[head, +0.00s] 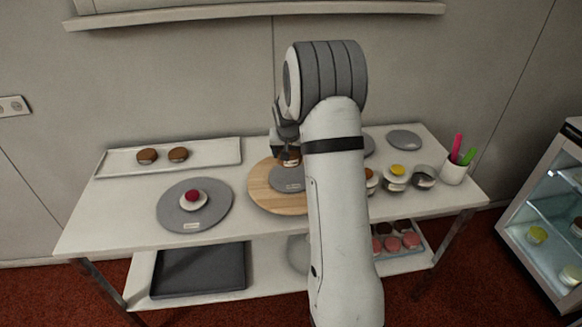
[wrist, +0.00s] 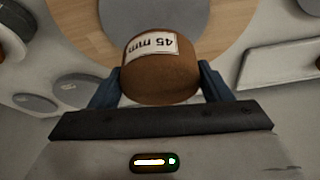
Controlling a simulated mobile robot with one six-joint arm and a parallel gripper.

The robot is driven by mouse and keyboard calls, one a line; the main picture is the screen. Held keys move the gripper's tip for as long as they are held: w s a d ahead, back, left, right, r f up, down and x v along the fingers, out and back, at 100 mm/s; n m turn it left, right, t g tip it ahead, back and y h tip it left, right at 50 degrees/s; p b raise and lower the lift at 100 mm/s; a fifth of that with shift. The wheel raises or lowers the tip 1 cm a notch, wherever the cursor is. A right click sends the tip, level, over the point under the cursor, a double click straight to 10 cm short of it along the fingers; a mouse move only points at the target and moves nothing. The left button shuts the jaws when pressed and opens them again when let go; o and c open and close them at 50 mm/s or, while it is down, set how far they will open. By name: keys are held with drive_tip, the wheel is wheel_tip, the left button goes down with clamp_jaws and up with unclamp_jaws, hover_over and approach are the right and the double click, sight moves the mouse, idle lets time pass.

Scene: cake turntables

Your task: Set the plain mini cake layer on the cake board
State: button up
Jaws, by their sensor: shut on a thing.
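A plain brown mini cake layer (wrist: 158,80) with a white "45 mm" label is between the two fingers of my gripper (wrist: 160,88), which is shut on it. In the head view my gripper (head: 288,150) is over the far part of the grey cake board (head: 288,183), and my arm hides much of it. The round cake board, also in the wrist view (wrist: 140,14), lies on a wooden turntable (head: 262,196). The held layer overlaps the board's edge in the wrist view. I cannot tell whether it touches the board.
A grey turntable (head: 170,212) with a red-topped mini cake (head: 193,198) stands at left. A white tray (head: 218,153) holds two brown layers behind it. Jars (head: 395,180) and a cup of spatulas (head: 453,172) stand at right. A display case (head: 548,215) is beyond.

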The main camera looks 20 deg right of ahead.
drive_tip(key=shift+s+d+f, duration=0.1)
drive_tip(key=shift+f, duration=1.5)
drive_tip(key=shift+d+f, duration=0.1)
drive_tip(key=shift+f, duration=1.5)
drive_tip(key=o, duration=1)
drive_tip(key=shift+r+p, duration=0.25)
drive_tip(key=shift+p, duration=0.15)
drive_tip(key=b+v, duration=0.2)
drive_tip(key=v, duration=1)
drive_tip(key=s+a+r+n, duration=0.2)
drive_tip(key=s+a+r, duration=0.6)
drive_tip(key=s, duration=0.4)
drive_tip(key=s+a+n, duration=0.1)
drive_tip(key=s+a, duration=0.1)
drive_tip(key=s, duration=0.4)
drive_tip(key=s+a+n+y, duration=0.1)
drive_tip(key=s+a, duration=0.2)
drive_tip(key=s, duration=0.4)
drive_tip(key=s+a+n+g+y, duration=0.1)
drive_tip(key=s+a, duration=0.2)
drive_tip(key=s, duration=0.3)
drive_tip(key=shift+s+a, duration=0.15)
drive_tip(key=shift+s, duration=0.05)
